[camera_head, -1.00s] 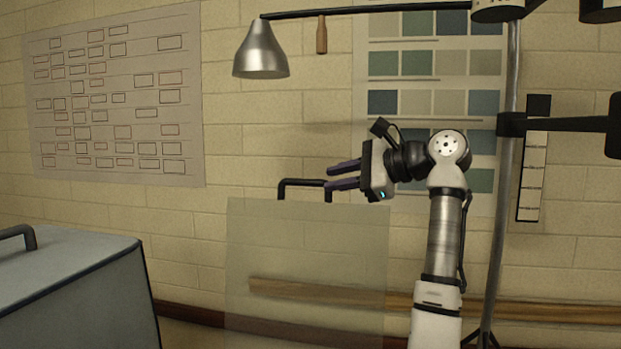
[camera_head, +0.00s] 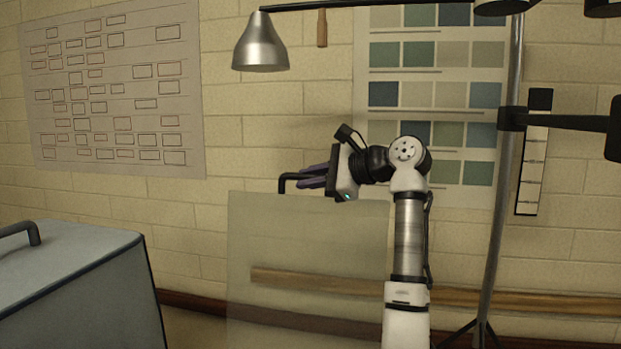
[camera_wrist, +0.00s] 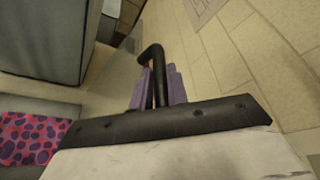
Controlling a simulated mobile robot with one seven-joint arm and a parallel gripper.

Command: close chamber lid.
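The chamber lid (camera_head: 300,235) is a clear, faintly tinted panel standing upright in the head view, with a black bar handle (camera_head: 284,184) at its top edge. My gripper (camera_head: 307,177) has purple fingers pointing left at the handle, one slightly above the other with a narrow gap. In the wrist view, the black handle (camera_wrist: 153,57) runs between the two fingers (camera_wrist: 158,90), which straddle it. The fingers look open around it; firm contact is not visible. They hide part of the handle in the head view.
A grey-blue box (camera_head: 75,275) with a black handle stands at the lower left. A metal lamp (camera_head: 260,45) hangs above the lid. A dark stand pole (camera_head: 499,200) rises right of my arm. In the wrist view, a pink spotted sheet (camera_wrist: 28,138) lies at lower left.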

